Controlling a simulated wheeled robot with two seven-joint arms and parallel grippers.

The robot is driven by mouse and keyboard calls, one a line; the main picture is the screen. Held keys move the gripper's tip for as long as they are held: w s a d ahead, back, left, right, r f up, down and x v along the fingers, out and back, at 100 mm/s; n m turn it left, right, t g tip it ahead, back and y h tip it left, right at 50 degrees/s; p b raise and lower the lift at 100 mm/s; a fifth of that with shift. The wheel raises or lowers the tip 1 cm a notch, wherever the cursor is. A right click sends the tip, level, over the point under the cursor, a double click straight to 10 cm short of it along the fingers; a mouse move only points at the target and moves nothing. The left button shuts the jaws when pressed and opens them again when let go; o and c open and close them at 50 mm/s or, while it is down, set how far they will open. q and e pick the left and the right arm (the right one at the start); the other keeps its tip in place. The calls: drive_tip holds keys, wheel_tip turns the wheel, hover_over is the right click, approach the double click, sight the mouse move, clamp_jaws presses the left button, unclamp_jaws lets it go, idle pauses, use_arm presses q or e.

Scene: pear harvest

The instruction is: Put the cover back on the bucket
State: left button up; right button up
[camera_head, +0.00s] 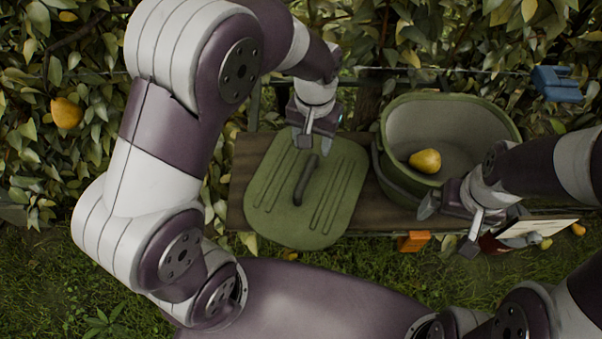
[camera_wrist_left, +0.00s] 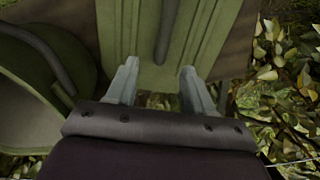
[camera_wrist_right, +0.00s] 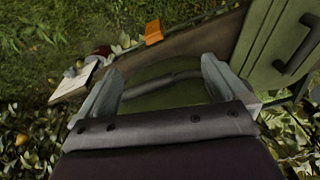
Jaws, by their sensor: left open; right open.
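The green cover (camera_head: 270,185) lies flat on the wooden bench, left of the bucket, its dark bar handle (camera_head: 304,180) facing up. The green bucket (camera_head: 395,125) stands upright and uncovered, with a yellow pear (camera_head: 425,161) inside. My left gripper (camera_head: 318,140) is open and empty over the cover's far edge; the left wrist view shows the cover (camera_wrist_left: 140,40) beyond its fingers, the handle ahead. My right gripper (camera_head: 449,228) is open and empty at the bucket's near right side; the bucket's wall (camera_wrist_right: 165,95) and carrying handle show between its fingers in the right wrist view.
The wooden bench (camera_head: 245,155) runs under the cover and bucket. An orange object (camera_head: 412,241) is at its front edge; a white board (camera_head: 535,228) and a red object lie to the right. A blue object (camera_head: 556,84) is at back right. Leafy hedge stands behind; grass is in front.

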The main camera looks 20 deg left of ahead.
sight(307, 171)
use_arm(q)
drive_tip(key=f, duration=0.3)
drive_tip(key=s+f, duration=0.1)
drive_tip(key=f, duration=0.6)
drive_tip(key=shift+s+a+f+b, duration=0.25)
drive_tip(key=shift+a+f+b, duration=0.05)
drive_tip(key=shift+a+f, duration=0.1)
drive_tip(key=shift+w+f, duration=0.15)
drive_tip(key=shift+f, duration=0.3)
clamp_jaws()
